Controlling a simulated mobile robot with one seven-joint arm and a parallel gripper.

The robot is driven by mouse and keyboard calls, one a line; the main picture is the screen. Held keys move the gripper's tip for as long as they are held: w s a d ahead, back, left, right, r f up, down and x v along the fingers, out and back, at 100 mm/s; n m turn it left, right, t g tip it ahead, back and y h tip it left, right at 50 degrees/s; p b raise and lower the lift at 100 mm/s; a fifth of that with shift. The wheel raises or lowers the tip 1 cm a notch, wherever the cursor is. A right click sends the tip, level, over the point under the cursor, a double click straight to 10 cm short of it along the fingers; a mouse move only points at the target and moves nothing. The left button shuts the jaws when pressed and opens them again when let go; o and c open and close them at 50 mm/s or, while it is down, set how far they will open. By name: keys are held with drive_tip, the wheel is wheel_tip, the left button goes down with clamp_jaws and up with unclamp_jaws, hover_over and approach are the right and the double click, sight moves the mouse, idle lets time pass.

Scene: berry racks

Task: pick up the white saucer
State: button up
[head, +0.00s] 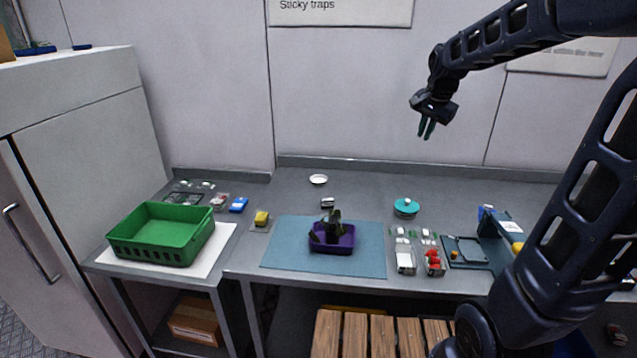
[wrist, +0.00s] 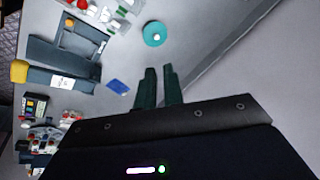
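The white saucer (head: 318,179) is a small round dish lying on the grey counter near its back edge, left of centre in the head view. I do not see it in the wrist view. My gripper (head: 427,131) is raised high above the back of the counter, to the right of the saucer and well apart from it. In the wrist view its two dark green fingers (wrist: 161,74) stand with a narrow gap between them and nothing held in it.
A teal round dish (head: 406,207) stands right of the saucer. A blue mat (head: 280,258) bears a purple tray (head: 322,248) with a dark item. A green crate (head: 160,235) stands at left. Punnets and a dark blue fixture (head: 490,229) are at right. Counter around the saucer is mostly clear.

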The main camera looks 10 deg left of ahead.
drive_tip(key=w+a+f+m, duration=0.3)
drive_tip(key=w+a, duration=0.4)
drive_tip(key=w, duration=0.3)
drive_tip(key=m, duration=0.8)
hover_over(318, 187)
drive_tip(key=s, duration=0.1)
drive_tip(key=shift+g+h, duration=0.4)
drive_tip(key=f, duration=2.6)
drive_tip(key=shift+s+d, duration=0.1)
drive_tip(key=shift+d, duration=0.15)
drive_tip(key=shift+a+x, duration=0.15)
drive_tip(key=shift+x, duration=1.3)
drive_tip(key=shift+a+x, duration=0.15)
drive_tip(key=shift+x, duration=1.25)
clamp_jaws()
